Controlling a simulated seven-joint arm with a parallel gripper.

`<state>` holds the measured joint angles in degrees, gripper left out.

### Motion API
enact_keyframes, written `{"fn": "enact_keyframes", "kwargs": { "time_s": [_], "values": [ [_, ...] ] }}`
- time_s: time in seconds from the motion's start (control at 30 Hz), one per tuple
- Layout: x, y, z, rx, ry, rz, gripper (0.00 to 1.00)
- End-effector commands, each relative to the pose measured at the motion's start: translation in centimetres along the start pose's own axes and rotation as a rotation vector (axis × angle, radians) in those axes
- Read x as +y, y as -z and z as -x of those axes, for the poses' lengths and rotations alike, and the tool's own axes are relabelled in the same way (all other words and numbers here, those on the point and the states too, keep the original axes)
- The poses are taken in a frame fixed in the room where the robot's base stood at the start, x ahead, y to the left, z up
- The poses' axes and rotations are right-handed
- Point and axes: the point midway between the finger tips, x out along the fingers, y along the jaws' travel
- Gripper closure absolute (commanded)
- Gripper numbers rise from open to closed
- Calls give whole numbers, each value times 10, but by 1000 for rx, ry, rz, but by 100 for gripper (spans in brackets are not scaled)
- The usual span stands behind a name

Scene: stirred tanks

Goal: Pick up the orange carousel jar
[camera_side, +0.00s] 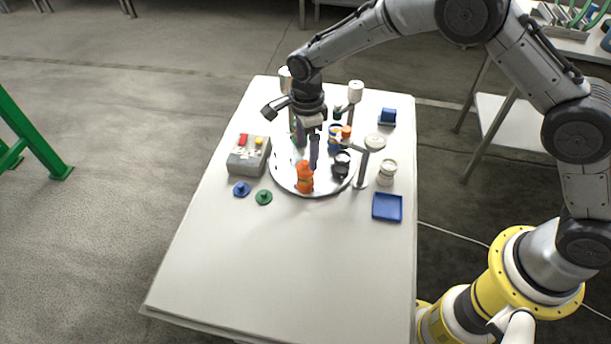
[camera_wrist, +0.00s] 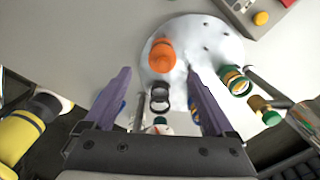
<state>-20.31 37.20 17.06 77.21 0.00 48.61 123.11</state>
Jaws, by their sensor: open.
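The orange carousel jar (camera_side: 305,180) stands upright near the front edge of the round white carousel (camera_side: 281,173). In the wrist view the orange jar (camera_wrist: 162,56) shows just beyond the fingertips, about midway between them. My gripper (camera_side: 314,152) is open and points down, above and slightly behind the jar in the side view. In the wrist view my gripper (camera_wrist: 160,73) has its two purple fingers spread with nothing held. A black jar (camera_side: 341,164) stands on the carousel to the right. Part of the carousel is hidden behind my gripper.
A grey box (camera_side: 248,156) with red and yellow buttons stands left of the carousel. Blue (camera_side: 241,188) and green (camera_side: 264,197) lids lie in front of it. A stand (camera_side: 362,168) rises close on the right, near a blue tray (camera_side: 387,207). The table's front is clear.

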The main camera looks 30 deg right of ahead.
Motion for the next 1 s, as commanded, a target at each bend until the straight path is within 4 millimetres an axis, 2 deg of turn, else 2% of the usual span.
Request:
{"fn": "enact_keyframes", "kwargs": {
  "time_s": [0.03, 0.13, 0.47, 0.7, 0.8, 1.0],
  "values": [
    [1, 1, -11, 2, -3, 0, 11],
    [0, 1, -27, 2, -2, 0, 11],
    [-1, 0, -53, 0, 0, 0, 11],
    [-4, -3, -86, 0, 0, 0, 11],
    [-4, -3, -94, 0, 1, 0, 11],
    [-4, -3, -95, -1, 2, 0, 11]
  ]
}}
